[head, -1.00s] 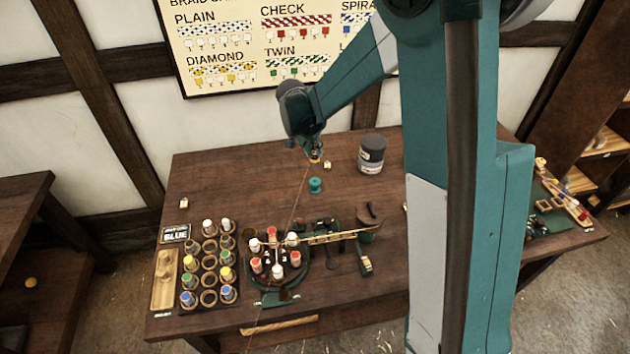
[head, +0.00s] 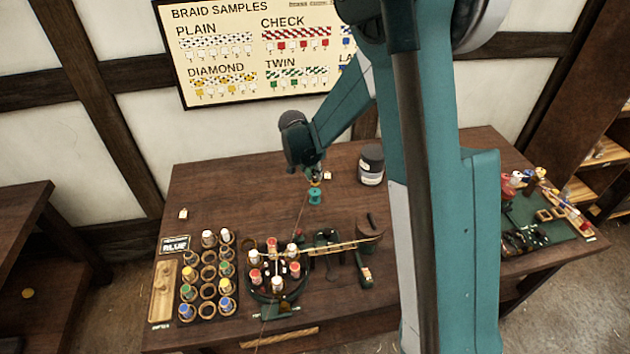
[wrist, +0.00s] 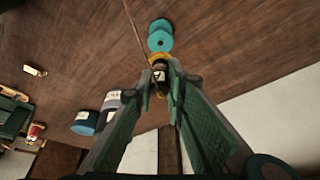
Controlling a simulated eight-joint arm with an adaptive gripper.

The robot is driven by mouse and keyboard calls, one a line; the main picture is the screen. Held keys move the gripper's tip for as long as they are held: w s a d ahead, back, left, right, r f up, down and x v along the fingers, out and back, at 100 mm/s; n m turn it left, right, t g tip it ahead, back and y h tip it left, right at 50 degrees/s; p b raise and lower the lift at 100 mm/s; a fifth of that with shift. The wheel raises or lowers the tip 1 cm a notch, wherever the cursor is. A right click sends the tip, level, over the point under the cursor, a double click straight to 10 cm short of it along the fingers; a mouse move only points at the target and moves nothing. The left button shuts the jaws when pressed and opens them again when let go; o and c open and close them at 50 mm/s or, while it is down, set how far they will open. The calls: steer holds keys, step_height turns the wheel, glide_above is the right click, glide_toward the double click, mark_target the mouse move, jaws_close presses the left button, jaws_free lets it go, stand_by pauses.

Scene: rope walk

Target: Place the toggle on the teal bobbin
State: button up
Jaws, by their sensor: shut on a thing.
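The teal bobbin (head: 315,197) stands upright on the table, behind the ring of spools. In the wrist view the teal bobbin (wrist: 160,36) is just beyond my fingertips. In the wrist view my gripper (wrist: 160,72) is shut on a small dark piece with a pale mark and a yellow-orange ring, seemingly the toggle (wrist: 159,64). The fingers partly hide it. A thin brown cord passes close by the held piece.
A dark grey jar (head: 371,165) stands right of the bobbin. The round braiding stand (head: 270,297) with several spools is in front, beside a rack of coloured spools (head: 208,272). Small pale tags lie on the table. The table's back left is mostly clear.

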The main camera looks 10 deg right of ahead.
mark_target(315, 180)
steer(key=shift+f, duration=0.1)
steer(key=shift+f, duration=1.8)
steer(key=shift+f+b, duration=0.2)
steer(key=shift+b, duration=0.1)
steer(key=o, duration=0.9)
steer(key=shift+r, duration=0.25)
steer(key=p+v, duration=0.1)
steer(key=v, duration=1.1)
